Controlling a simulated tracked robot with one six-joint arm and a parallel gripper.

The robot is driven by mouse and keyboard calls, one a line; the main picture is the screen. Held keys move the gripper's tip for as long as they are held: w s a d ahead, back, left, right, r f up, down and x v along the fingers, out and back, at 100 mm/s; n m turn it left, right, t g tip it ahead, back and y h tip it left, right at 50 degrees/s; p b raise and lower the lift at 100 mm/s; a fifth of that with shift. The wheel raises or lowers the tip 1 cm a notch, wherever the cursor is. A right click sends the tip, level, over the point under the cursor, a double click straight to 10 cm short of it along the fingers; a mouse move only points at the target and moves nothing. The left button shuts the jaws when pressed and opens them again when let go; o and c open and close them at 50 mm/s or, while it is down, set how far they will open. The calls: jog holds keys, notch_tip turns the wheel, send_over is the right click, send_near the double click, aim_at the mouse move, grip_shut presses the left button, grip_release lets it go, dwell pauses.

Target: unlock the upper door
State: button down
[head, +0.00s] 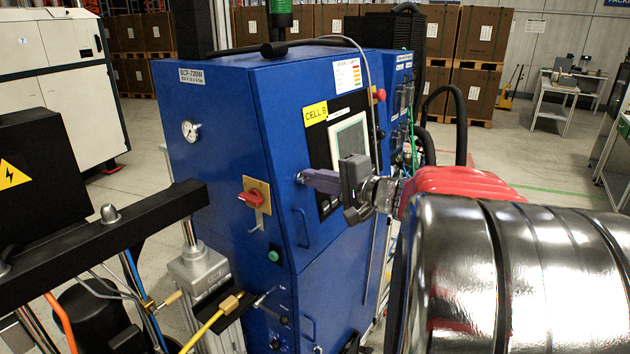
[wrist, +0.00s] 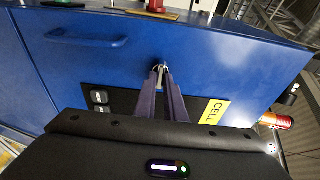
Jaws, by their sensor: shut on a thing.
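The upper door (head: 285,140) is the blue front panel of the cabinet, and it appears closed. It fills much of the wrist view (wrist: 215,65), with its bar handle (wrist: 87,40) at upper left. My gripper (head: 303,178) reaches the door from the right in the head view. In the wrist view, its purple fingers (wrist: 161,80) are shut on a small metal key (wrist: 161,70) at the door's lock. The key's tip and the keyhole are mostly hidden, so I cannot tell how far it is inserted or turned.
A screen panel (head: 350,145) and a yellow CELL B label (head: 316,113) are beside my gripper. A red rotary switch (head: 252,197) is on the cabinet's side face. A dark rail (head: 120,232) with hoses stands at left. Open floor lies behind at right.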

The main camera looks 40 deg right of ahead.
jog(key=shift+d+f, duration=0.15)
jog(key=shift+f, duration=0.1)
jog(key=c, duration=2.2)
grip_release()
jog(key=o, duration=0.4)
jog(key=shift+r, duration=0.1)
jog(key=shift+c, duration=0.2)
jog(key=v, duration=1.4)
jog(key=shift+w+a, duration=0.1)
jog(key=shift+a, duration=0.1)
